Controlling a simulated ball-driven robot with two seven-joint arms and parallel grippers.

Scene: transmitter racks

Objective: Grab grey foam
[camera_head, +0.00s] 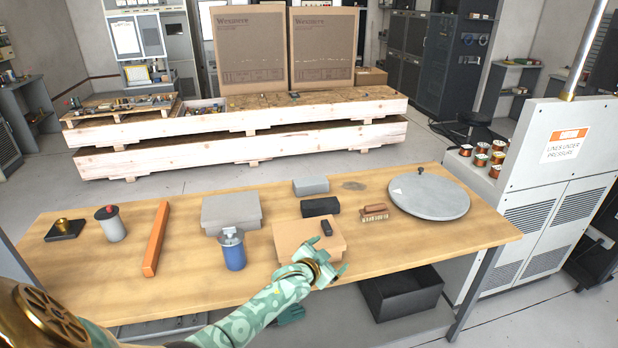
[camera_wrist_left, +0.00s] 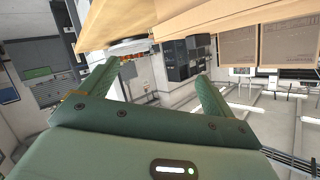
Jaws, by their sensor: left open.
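I cannot tell by sight which one is foam. A black block (camera_head: 320,206) lies just in front of the small grey one. My left gripper (camera_head: 328,256) is open and empty at the table's front edge, in front of a cardboard-coloured box and apart from both grey blocks. In the left wrist view its open fingers (camera_wrist_left: 155,88) have nothing between them, and no grey block is clear there. My right gripper is not in view.
A tan box (camera_head: 295,240) with a small dark device on it lies between my gripper and the grey blocks. A blue canister (camera_head: 232,250), a brush (camera_head: 374,212) and a round grey plate (camera_head: 429,198) stand around. An orange bar (camera_head: 156,238) lies left.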

